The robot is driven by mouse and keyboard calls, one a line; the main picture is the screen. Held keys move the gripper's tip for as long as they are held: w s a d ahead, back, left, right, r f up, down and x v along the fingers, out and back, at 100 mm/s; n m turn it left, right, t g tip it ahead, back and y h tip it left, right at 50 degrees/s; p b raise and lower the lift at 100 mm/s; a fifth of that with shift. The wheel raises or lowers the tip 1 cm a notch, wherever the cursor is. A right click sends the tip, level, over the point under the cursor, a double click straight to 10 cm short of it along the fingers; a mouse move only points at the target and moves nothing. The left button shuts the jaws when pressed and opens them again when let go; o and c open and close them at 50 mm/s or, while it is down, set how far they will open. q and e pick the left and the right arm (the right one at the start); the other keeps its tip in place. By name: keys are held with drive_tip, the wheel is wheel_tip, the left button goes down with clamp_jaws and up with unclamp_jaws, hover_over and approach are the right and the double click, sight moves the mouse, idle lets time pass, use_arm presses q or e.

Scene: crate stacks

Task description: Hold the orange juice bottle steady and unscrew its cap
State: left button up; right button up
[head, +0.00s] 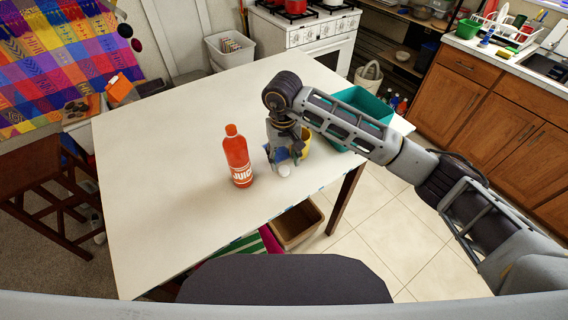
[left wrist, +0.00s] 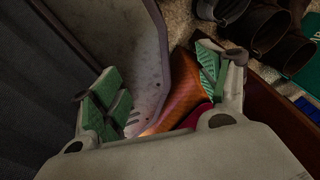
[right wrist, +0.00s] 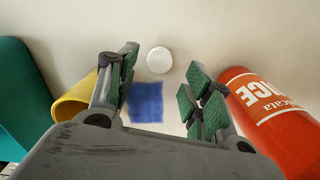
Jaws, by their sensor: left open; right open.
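The orange juice bottle (head: 238,163) stands upright on the table, with its red-orange cap (head: 231,129) on top. In the right wrist view the bottle (right wrist: 272,112) is at the right, its cap out of frame. My right gripper (head: 283,158) is open and empty, pointing down just right of the bottle. In its wrist view the right gripper (right wrist: 163,76) has its fingers apart, with a small white round thing and a blue patch below. My left gripper shows only in its own wrist view (left wrist: 163,88); it is open, away from the bottle.
The white round thing (head: 284,170), a blue item (right wrist: 145,102) and a yellow cup-like thing (head: 305,142) are near my right gripper. A teal crate (head: 366,100) stands at the table's right end. The table's left half (head: 150,150) is clear. A brown box (head: 296,226) is below the front edge.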

sight(284, 170)
wheel_tip(284, 170, up, 7)
drive_tip(key=b, duration=0.1)
drive_tip(key=shift+r, duration=0.2)
idle(0.4)
idle(0.7)
